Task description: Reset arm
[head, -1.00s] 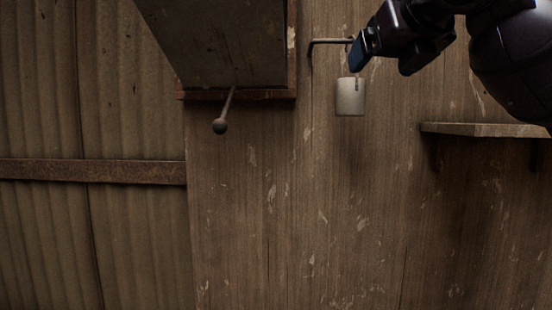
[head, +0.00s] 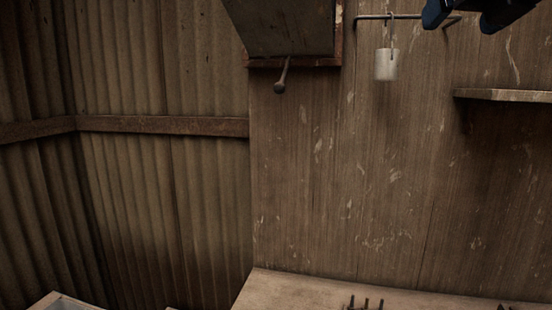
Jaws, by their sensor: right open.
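My right gripper (head: 437,14) is at the top right, partly cut off by the frame edge. It is open, with its dark blue fingertip beside the right part of a thin metal rod (head: 405,16) on the wall. A pale cylindrical tag or weight (head: 386,65) hangs from the rod, to the left of the gripper and apart from it. My left gripper is not in view.
A dark metal box (head: 285,28) with a ball-ended lever (head: 280,84) is on the wooden wall. A shelf (head: 505,95) juts out at right. A workbench (head: 290,287) with small dark pegs (head: 366,303) runs along the bottom. Corrugated metal covers the left wall.

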